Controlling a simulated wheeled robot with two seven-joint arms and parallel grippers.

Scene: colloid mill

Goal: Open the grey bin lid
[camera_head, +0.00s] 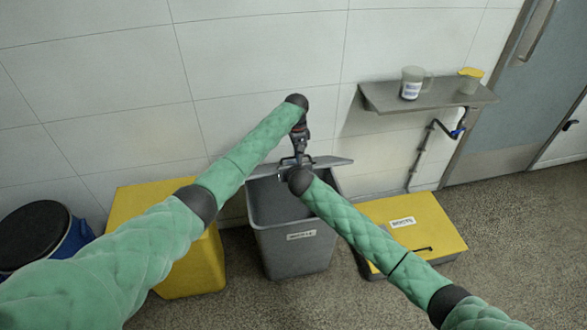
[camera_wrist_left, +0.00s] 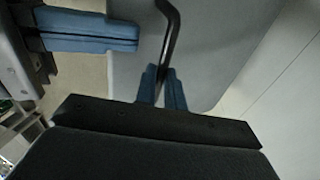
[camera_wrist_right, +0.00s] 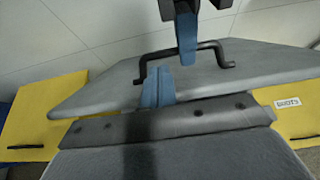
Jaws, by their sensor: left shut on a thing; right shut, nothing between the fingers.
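The grey bin (camera_head: 297,252) stands against the wall, its dark inside showing from above. Its grey lid (camera_head: 333,162) is raised at the back, seen nearly edge-on in the head view and broad in the right wrist view (camera_wrist_right: 235,78). My left gripper (camera_wrist_left: 162,85) is shut on the lid's black bar handle (camera_wrist_left: 172,30), which also shows in the right wrist view (camera_wrist_right: 222,50). My right gripper (camera_wrist_right: 157,88) is shut and empty, its fingertips close in front of the lid below the handle; contact is unclear. It is small in the head view (camera_head: 291,164).
A yellow bin (camera_head: 195,265) stands left of the grey one, and a low yellow bin (camera_head: 395,218) stands right. A blue drum (camera_head: 75,240) is far left. A wall shelf (camera_head: 440,97) holds a jug (camera_head: 412,80) and a yellow-topped container (camera_head: 470,82). Floor in front is clear.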

